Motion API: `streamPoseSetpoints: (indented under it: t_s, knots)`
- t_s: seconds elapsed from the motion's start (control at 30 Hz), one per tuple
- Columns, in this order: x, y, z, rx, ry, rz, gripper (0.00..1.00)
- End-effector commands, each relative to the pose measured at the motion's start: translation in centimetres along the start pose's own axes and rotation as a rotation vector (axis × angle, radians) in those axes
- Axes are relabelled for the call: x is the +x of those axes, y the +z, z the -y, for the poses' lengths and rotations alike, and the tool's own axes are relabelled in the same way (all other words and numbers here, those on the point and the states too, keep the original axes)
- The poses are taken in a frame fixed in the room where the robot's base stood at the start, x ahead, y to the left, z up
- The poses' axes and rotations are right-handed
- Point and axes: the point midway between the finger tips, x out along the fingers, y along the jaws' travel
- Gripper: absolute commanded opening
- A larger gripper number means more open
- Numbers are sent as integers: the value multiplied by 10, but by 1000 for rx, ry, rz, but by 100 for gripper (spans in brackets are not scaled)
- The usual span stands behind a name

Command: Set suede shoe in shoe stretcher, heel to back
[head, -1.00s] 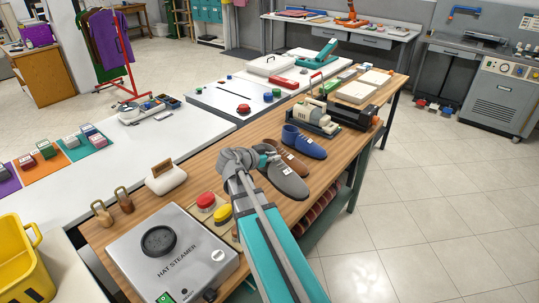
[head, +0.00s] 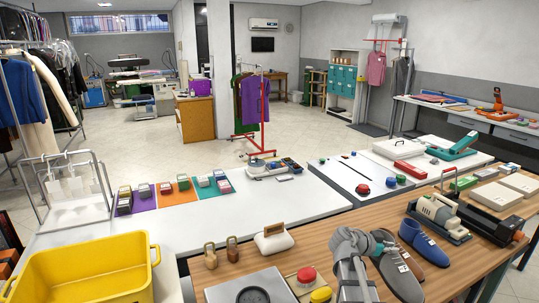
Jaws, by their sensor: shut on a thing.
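A grey shoe (head: 402,282) with a white tag lies on the wooden bench, toe toward the front. Which one is suede is hard to tell. My gripper (head: 383,243) is at the heel end of the grey shoe and appears shut on it; the fingers are small and partly hidden by my wrist. A beige and green machine with a handle (head: 437,214) stands behind the blue shoe; it may be the shoe stretcher, but I cannot tell.
A hat steamer (head: 250,287), a red button (head: 307,275) and a yellow button (head: 321,295) lie left of my arm. A white block with a brown top (head: 274,242) and brass weights (head: 222,253) stand behind. A yellow tub (head: 85,275) is at front left.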

Motion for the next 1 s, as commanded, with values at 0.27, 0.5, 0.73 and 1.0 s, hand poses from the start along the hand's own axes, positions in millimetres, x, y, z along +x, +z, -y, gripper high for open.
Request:
streamPoseSetpoints:
  t_s: [0.27,0.5,0.73,1.0]
  knots:
    - [-1,-3,0,-1,0,-1,0]
    - [-2,-2,3,-3,-6,-1,0]
    - [-12,7,22,-20,-42,-1,0]
    - [-34,24,57,-55,-118,-2,0]
